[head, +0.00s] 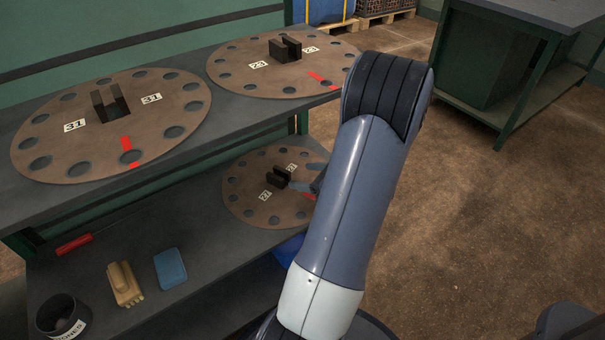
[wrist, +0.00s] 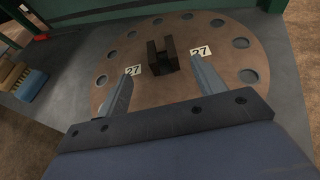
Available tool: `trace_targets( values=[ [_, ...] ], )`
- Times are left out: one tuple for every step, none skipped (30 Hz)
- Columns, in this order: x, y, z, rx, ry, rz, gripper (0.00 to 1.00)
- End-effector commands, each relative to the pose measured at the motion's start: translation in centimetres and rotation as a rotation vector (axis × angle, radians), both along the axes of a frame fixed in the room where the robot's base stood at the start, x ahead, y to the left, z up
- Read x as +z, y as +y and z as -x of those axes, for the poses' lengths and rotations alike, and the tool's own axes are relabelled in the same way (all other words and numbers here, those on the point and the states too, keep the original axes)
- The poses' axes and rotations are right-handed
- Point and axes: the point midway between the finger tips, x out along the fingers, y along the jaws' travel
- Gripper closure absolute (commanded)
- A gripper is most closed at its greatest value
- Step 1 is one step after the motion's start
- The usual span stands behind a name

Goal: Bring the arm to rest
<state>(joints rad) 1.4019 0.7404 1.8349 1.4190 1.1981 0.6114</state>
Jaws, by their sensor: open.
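My gripper (wrist: 160,95) is open in the wrist view, with its two fingers apart over a round brown plate (wrist: 185,30). Nothing is between the fingertips. The plate has holes around its rim, two labels reading 27 and a dark slotted block (wrist: 162,55) at its middle. The block stands just beyond the fingertips, and I cannot tell any contact. In the head view the same plate (head: 240,195) lies on the lower shelf, with its block (head: 278,177). My arm hides its right side and most of the gripper; only a bluish finger (head: 302,187) shows near the block.
The lower shelf (head: 190,270) holds a blue block (head: 170,268), a tan brush (head: 125,284), a red bar (head: 74,244) and a dark pot (head: 62,314). The brown floor (head: 480,230) at right is clear.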

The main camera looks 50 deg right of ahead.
Motion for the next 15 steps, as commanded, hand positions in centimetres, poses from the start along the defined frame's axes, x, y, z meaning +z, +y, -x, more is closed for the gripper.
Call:
trace_targets(
  values=[
    [0.0, 0.0, 0.0, 0.0, 0.0, 0.0, 0.35],
    [0.0, 0.0, 0.0, 0.0, 0.0, 0.0, 0.35],
    [0.0, 0.0, 0.0, 0.0, 0.0, 0.0, 0.35],
    [0.0, 0.0, 0.0, 0.0, 0.0, 0.0, 0.35],
    [0.0, 0.0, 0.0, 0.0, 0.0, 0.0, 0.35],
    [-0.1, 0.0, -0.1, 0.0, 0.0, 0.0, 0.35],
    [-0.1, 0.0, -0.2, 0.0, 0.0, 0.0, 0.35],
    [-0.2, 0.0, -0.3, 0.0, 0.0, 0.0, 0.35],
    [-0.3, 0.0, -0.5, 0.0, 0.0, 0.0, 0.35],
    [-0.5, 0.0, -0.8, 0.0, 0.0, 0.0, 0.35],
    [-0.6, 0.1, -1.1, 0.002, 0.0, 0.0, 0.35],
    [-0.9, 0.2, -1.6, 0.003, 0.0, 0.0, 0.35],
    [-1.1, 0.2, -2.0, 0.003, 0.0, 0.0, 0.35],
    [-1.3, 0.3, -2.5, 0.004, 0.0, -0.001, 0.35],
    [-1.6, 0.3, -3.2, 0.004, 0.001, -0.001, 0.35]
  ],
)
